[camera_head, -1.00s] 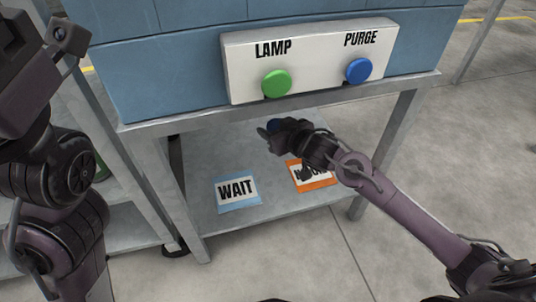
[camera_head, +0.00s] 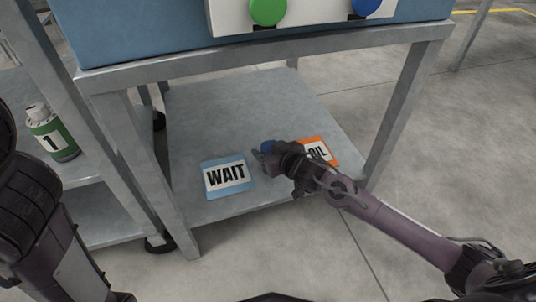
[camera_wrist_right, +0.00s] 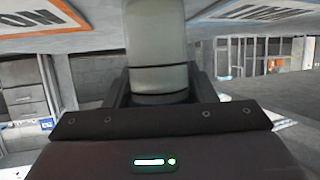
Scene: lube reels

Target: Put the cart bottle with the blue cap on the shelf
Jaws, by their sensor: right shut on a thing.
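My right gripper (camera_head: 266,158) is low over the lower shelf (camera_head: 190,115) of the blue cabinet's stand, between the two labels. In the right wrist view the grey body of the bottle (camera_wrist_right: 158,50) stands between the fingers. The shelf surface fills the top of that view, close to the bottle's end; I cannot tell whether they touch. The hand hides most of the bottle in the head view. My left arm shows at the left edge, its gripper out of view.
A blue WAIT label (camera_head: 228,176) and a partly covered orange label (camera_head: 320,151) lie on the shelf. A green bottle (camera_head: 54,138) marked 1 stands on the left rack. Stand legs (camera_head: 400,110) flank the shelf. Green (camera_head: 268,10) and blue (camera_head: 366,6) buttons are above.

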